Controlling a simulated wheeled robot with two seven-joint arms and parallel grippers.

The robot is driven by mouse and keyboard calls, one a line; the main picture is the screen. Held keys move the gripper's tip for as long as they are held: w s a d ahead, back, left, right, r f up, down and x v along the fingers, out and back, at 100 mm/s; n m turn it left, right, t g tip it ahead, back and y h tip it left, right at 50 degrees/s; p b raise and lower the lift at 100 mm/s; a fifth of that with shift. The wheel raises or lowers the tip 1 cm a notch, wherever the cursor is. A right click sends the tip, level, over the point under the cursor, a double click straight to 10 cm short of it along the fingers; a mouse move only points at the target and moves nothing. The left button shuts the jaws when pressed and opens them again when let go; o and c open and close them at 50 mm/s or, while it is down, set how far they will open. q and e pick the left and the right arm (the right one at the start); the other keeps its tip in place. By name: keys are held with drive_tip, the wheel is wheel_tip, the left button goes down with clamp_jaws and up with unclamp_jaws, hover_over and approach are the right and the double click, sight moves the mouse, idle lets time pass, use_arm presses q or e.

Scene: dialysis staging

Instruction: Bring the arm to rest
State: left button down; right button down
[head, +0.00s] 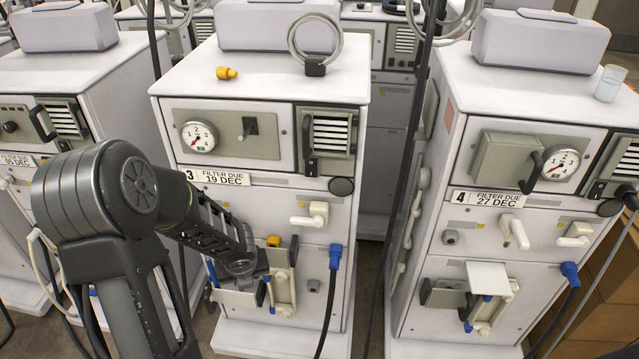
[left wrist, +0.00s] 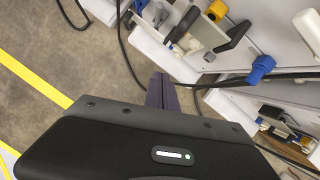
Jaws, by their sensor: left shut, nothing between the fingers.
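My left arm comes in from the left in the head view, bent at a large dark joint. Its gripper (head: 257,268) points down in front of the lower panel of machine 3 (head: 262,187). In the left wrist view the two dark fingers of the left gripper (left wrist: 162,92) are together with nothing between them. They hang over the grey floor (left wrist: 75,60). From the head view I cannot tell whether the gripper touches the panel fittings behind it. My right gripper is not in view.
Machine 4 (head: 500,225) stands to the right, past a narrow gap with dark cables. A clear cup (head: 610,83) stands on machine 4. A blue connector (left wrist: 262,68) juts out near the gripper.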

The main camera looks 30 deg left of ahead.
use_arm(q)
drive_tip(key=d+f+n+h, duration=0.3)
drive_tip(key=d+f+n, duration=0.1)
drive_tip(key=d+n, duration=0.7)
drive_tip(key=d+f+n+h, duration=0.3)
drive_tip(key=d+f+n, duration=0.1)
drive_tip(key=d+n, duration=0.7)
drive_tip(key=s+d+f+n+g, duration=0.1)
drive_tip(key=s+d+f+n, duration=0.2)
drive_tip(key=s+d, duration=0.3)
drive_tip(key=s+d+f+n+g+h, duration=0.1)
drive_tip(key=s+d+f+n, duration=0.3)
drive_tip(key=s, duration=0.4)
drive_tip(key=shift+d+f+g, duration=0.3)
drive_tip(key=shift+d+f, duration=0.4)
drive_tip(key=shift+d, duration=0.5)
